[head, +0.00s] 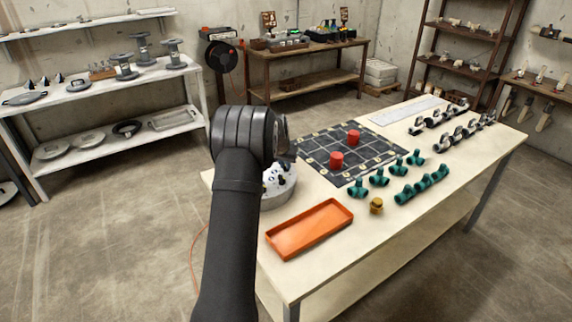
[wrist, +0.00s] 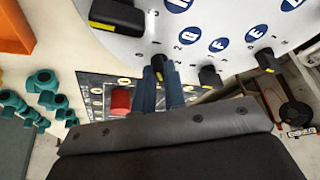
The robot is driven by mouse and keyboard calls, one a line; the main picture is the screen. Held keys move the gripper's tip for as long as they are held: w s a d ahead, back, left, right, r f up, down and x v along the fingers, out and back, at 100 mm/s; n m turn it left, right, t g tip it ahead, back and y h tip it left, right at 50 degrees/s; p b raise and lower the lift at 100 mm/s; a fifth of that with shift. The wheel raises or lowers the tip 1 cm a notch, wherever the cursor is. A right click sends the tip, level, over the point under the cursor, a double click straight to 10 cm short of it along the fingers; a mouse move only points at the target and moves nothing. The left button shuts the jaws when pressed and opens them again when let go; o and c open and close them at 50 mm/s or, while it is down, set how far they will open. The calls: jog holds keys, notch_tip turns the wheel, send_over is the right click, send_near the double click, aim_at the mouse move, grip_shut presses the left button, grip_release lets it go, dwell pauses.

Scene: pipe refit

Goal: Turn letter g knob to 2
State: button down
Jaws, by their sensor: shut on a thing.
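The round white panel (head: 280,186) stands at the table's left end, partly hidden behind my arm in the head view. In the wrist view the panel (wrist: 215,15) carries blue letter discs; the G disc (wrist: 187,37) shows beside my gripper (wrist: 161,90). My gripper is shut on the black G knob (wrist: 157,66), which has a yellow mark on its end. The fingers hide much of this knob, so I cannot tell which number it points to. The F knob (wrist: 210,76) and the E knob (wrist: 266,60) are close by on the right.
Another black knob (wrist: 118,15) is at the upper left of the wrist view. An orange tray (head: 310,228) lies in front of the panel. A dark grid mat (head: 345,172) holds red cylinders (head: 337,160). Green pipe fittings (head: 358,188) and a brass piece (head: 376,205) lie to the right.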

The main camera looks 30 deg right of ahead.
jog(key=m+g, duration=0.1)
jog(key=m, duration=0.3)
jog(key=m+g, duration=0.1)
jog(key=m, duration=0.1)
jog(key=shift+w+a+m+g+h, duration=0.2)
jog(key=shift+w+m+g+h, duration=0.1)
jog(key=shift+w, duration=0.1)
jog(key=m, duration=0.2)
jog(key=m+g, duration=0.1)
jog(key=m, duration=0.1)
jog(key=m+g, duration=0.1)
jog(key=m, duration=0.1)
jog(key=shift+w, duration=0.35)
jog(key=shift+m, duration=0.3)
jog(key=c, duration=1.5)
grip_release()
jog(key=shift+d, duration=0.1)
jog(key=shift+r, duration=0.1)
jog(key=v, duration=1.7)
jog(key=shift+w+d+r, duration=0.15)
jog(key=shift+w+d, duration=0.1)
jog(key=shift+w, duration=0.1)
